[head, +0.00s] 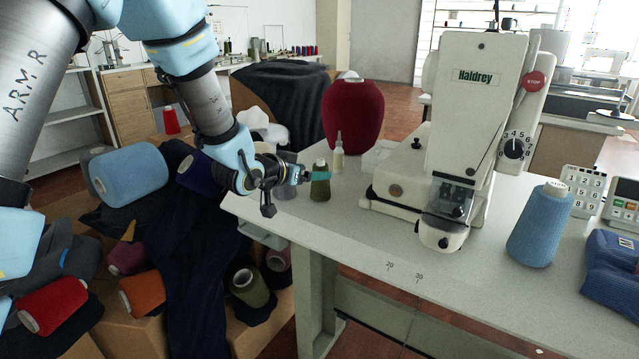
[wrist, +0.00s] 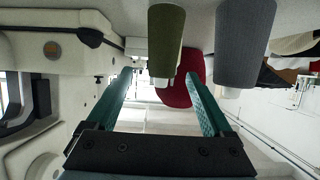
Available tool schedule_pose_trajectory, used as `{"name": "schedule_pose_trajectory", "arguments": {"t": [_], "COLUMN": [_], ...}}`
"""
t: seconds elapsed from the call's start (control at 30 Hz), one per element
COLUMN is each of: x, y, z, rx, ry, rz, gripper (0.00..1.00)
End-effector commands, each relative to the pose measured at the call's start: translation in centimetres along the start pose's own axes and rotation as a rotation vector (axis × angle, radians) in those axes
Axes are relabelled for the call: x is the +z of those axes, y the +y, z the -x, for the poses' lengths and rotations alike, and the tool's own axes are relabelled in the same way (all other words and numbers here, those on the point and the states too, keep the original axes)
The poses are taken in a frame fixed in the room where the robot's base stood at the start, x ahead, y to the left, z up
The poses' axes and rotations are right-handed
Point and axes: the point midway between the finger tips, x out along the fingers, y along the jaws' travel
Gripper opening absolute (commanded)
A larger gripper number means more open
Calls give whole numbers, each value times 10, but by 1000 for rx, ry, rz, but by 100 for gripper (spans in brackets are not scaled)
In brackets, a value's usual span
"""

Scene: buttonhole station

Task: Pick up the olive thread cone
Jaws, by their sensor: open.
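The olive thread cone (head: 320,192) stands upright on the table near its left end. In the wrist view, which is upside down, the olive cone (wrist: 166,42) hangs from the top, lined up between the finger tips. My gripper (head: 317,175) is at the cone's upper part, one teal finger crossing in front of it. In the wrist view my gripper (wrist: 160,76) has its fingers wide apart with nothing clasped. I cannot tell how far the cone reaches between them. Another olive cone (head: 249,286) lies among cones in the box below.
A grey cone (wrist: 243,45) stands beside the olive one. A small bottle (head: 338,155) and a large dark red cone (head: 352,115) stand behind. The cream buttonhole machine (head: 470,120) is to the right, then a blue cone (head: 540,225). The table's front middle is clear.

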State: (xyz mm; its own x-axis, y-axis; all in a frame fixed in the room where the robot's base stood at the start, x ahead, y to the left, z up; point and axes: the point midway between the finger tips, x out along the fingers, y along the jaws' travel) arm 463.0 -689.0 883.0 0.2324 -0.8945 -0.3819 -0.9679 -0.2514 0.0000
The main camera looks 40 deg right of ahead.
Motion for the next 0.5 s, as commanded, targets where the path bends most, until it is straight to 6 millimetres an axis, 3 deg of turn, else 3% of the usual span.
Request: {"name": "schedule_pose_trajectory", "arguments": {"t": [0.17, 0.5], "x": [-2, -4], "y": [-1, -3], "z": [-12, -54], "rx": [-2, -1], "ry": [-1, -2], "rz": [1, 1], "gripper": [86, 86]}}
